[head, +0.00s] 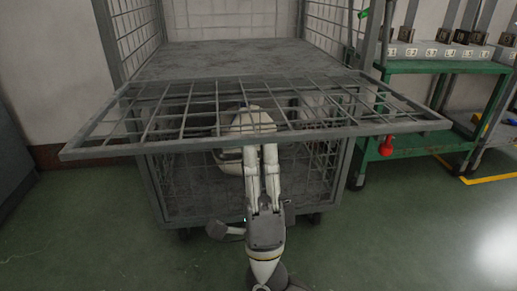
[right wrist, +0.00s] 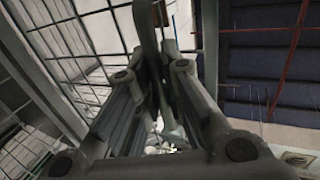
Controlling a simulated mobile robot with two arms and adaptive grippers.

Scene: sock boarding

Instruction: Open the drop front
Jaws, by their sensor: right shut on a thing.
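The drop front (head: 385,128) is a grey wire-mesh panel on the front of the cage cart. In the head view it is tilted far outward, close to level, and reaches toward me. My right arm comes up from the bottom and passes beneath the panel's near edge. My right gripper (head: 229,157) is near that edge and partly hidden. In the right wrist view its fingers (right wrist: 164,65) are shut on a grey bar (right wrist: 146,25), with mesh to the left. The bar looks like part of the drop front. My left gripper is not in view.
The cage cart (head: 165,190) stands on casters, with a mesh lower front and tall mesh sides. Its grey shelf (head: 250,58) looks empty. A green bench (head: 440,67) stands close on the right. Green floor (head: 80,235) is clear to the left and right in front.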

